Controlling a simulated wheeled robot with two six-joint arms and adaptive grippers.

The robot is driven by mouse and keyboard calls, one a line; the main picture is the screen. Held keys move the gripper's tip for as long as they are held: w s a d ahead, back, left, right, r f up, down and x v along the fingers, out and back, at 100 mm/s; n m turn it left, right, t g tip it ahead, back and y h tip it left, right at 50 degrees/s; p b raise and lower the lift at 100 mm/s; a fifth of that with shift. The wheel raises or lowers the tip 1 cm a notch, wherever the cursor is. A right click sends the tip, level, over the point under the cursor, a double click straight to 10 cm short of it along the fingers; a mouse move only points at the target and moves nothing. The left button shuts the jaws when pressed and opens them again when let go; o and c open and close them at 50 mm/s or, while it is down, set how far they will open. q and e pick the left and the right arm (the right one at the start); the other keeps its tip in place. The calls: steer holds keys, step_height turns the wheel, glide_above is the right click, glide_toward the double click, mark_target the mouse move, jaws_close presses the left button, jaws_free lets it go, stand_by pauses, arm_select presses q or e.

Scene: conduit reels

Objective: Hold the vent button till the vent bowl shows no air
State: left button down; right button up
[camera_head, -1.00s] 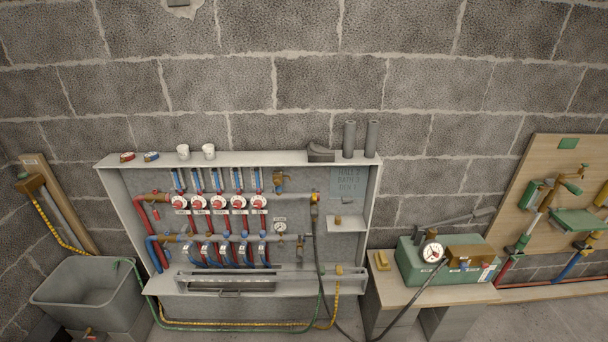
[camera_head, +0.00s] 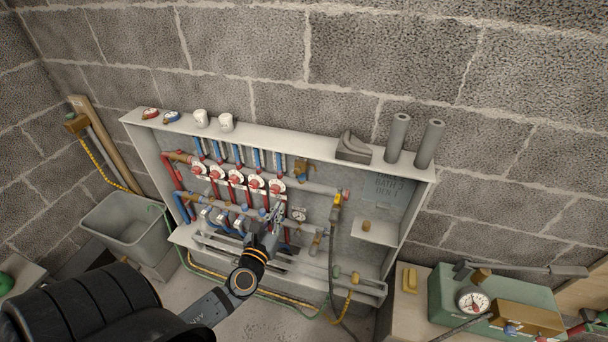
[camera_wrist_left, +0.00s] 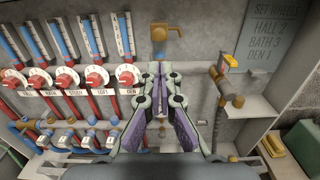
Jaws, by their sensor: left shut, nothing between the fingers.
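My left gripper (camera_head: 276,211) reaches in front of the manifold cabinet. Its fingers are shut and empty, pointing at the upper right of the manifold. In the left wrist view the gripper (camera_wrist_left: 164,78) has its tips just below a small brass fitting (camera_wrist_left: 159,34) with a pale bluish middle, which looks like the vent; a gap shows between them in the picture. The same fitting (camera_head: 301,168) shows in the head view, up and right of the tips. I cannot make out the button or any air in the bowl. My right gripper is not in view.
Red-knobbed valves (camera_wrist_left: 97,76) and blue flow tubes (camera_wrist_left: 91,35) stand left of the gripper. A yellow-handled valve (camera_wrist_left: 230,66) and small shelf (camera_head: 374,231) are to the right. A green pump box (camera_head: 500,292) stands on the right bench. A grey tub (camera_head: 128,228) is left.

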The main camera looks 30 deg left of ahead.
arm_select(q)
steer(key=p, duration=0.2)
glide_toward(297, 172)
steer(key=x, duration=0.6)
steer(key=shift+w+f, duration=0.2)
steer(key=shift+w+a, duration=0.1)
steer(key=shift+w, duration=0.15)
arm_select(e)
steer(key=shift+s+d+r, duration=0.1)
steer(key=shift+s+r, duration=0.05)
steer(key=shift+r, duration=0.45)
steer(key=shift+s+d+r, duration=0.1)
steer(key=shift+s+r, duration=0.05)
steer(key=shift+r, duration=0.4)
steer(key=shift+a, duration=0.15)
arm_select(q)
steer(key=shift+b+x, duration=0.3)
steer(key=shift+x, duration=0.55)
steer(key=shift+r, duration=0.1)
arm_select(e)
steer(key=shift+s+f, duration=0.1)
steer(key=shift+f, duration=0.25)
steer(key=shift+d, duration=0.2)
